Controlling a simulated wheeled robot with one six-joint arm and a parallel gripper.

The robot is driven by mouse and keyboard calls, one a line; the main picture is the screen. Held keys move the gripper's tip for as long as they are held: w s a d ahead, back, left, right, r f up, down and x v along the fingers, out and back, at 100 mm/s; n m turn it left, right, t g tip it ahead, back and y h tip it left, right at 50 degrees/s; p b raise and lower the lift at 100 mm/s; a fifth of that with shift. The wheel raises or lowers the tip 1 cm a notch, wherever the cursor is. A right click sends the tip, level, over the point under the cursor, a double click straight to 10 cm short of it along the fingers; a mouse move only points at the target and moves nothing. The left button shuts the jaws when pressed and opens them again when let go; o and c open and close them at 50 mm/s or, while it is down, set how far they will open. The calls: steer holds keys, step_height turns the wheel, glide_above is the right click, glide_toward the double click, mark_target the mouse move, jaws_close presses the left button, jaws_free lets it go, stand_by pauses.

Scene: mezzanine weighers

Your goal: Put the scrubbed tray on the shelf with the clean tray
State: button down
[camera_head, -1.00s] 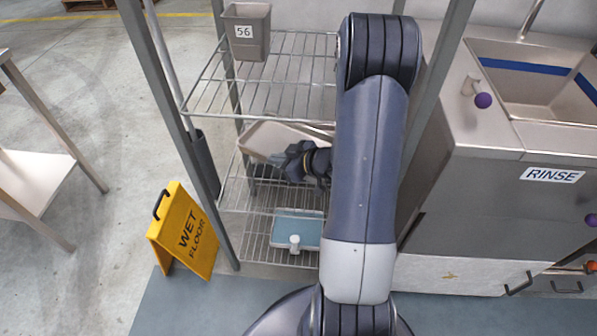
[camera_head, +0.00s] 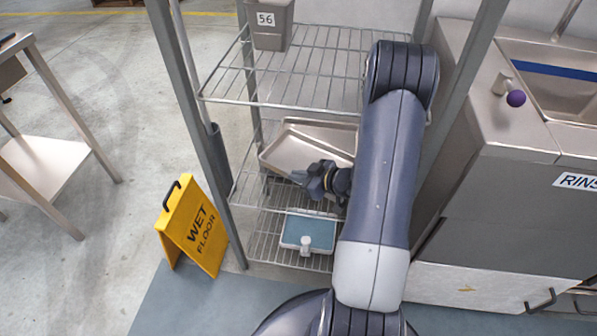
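A shallow, pale metal tray (camera_head: 300,148) is on the middle wire shelf (camera_head: 245,190) of the rack, turned at an angle. A second rim shows along its back, but I cannot tell whether that is another tray. My gripper (camera_head: 308,170) is at the tray's front edge, reaching in from the right. Its fingers look spread apart, and I see nothing clearly held between them. Whether a finger still touches the rim is hidden. My arm covers the right part of the shelf.
A grey bin marked 56 (camera_head: 268,24) stands on the top shelf. A blue-topped scale (camera_head: 308,235) is on the lowest shelf. Rack posts (camera_head: 195,125) flank the shelves. A yellow wet-floor sign (camera_head: 192,228) stands at left and a rinse sink unit (camera_head: 500,200) at right.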

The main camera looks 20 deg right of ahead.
steer(key=shift+w+f, duration=0.1)
steer(key=shift+f, duration=0.85)
steer(key=c, duration=1.6)
jaws_free()
steer(key=p+v, duration=0.1)
steer(key=v, duration=0.5)
steer(key=shift+d+r, duration=0.1)
steer(key=shift+s+d+r+p, duration=0.25)
steer(key=shift+s+p, duration=0.05)
steer(key=shift+s, duration=0.35)
